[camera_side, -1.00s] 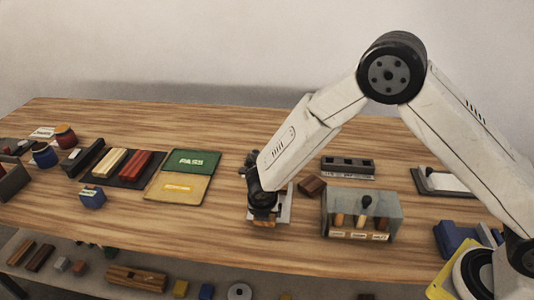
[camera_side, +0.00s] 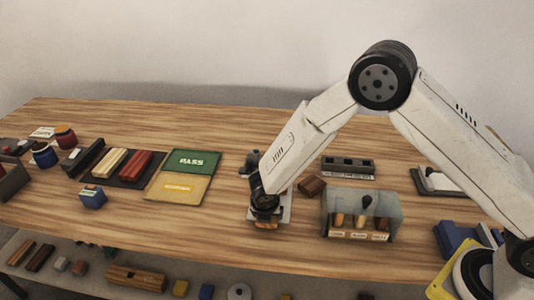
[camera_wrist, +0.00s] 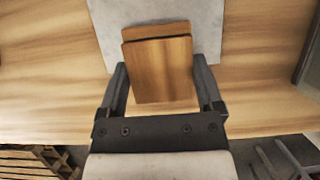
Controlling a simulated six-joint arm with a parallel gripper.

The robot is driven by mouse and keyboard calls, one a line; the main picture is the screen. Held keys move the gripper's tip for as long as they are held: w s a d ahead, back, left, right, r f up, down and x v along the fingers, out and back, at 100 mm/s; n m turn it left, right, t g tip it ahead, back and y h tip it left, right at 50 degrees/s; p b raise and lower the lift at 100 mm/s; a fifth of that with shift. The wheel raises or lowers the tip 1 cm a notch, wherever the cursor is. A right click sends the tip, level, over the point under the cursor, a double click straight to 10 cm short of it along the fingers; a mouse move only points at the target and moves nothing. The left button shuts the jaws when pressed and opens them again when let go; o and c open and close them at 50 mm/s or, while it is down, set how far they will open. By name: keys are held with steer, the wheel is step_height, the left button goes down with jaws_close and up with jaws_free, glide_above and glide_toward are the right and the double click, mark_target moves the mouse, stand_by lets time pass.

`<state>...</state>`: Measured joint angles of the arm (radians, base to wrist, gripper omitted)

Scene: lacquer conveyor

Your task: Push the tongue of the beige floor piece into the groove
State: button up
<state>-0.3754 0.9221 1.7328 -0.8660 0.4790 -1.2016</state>
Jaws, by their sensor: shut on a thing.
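The beige floor piece (camera_wrist: 162,72) shows in the wrist view as a tan-brown wooden block between the two fingers of my gripper (camera_wrist: 159,65). My gripper is shut on it by its left and right sides. A second wooden piece (camera_wrist: 154,32) shows just beyond its far edge, close against it. I cannot tell whether the tongue is in the groove; the joint is hidden. Both lie over a pale grey plate (camera_wrist: 106,22). In the side view my gripper (camera_side: 265,208) is low over this plate (camera_side: 287,206), with a bit of orange wood (camera_side: 267,225) below it.
A grey box with wooden-handled tools (camera_side: 392,206) and a brown block (camera_side: 311,186) stand close on the right. A slotted dark holder (camera_side: 347,167) is behind. The green PASS mat (camera_side: 193,162) lies to the left, with clear table between. The table's front edge is near.

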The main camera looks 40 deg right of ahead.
steer(key=shift+w+d, duration=1.65)
steer(key=shift+d, duration=0.05)
steer(key=shift+w+d, duration=0.75)
stand_by(1.2)
steer(key=o, duration=1)
steer(key=shift+r, duration=0.1)
steer(key=shift+v, duration=3.75)
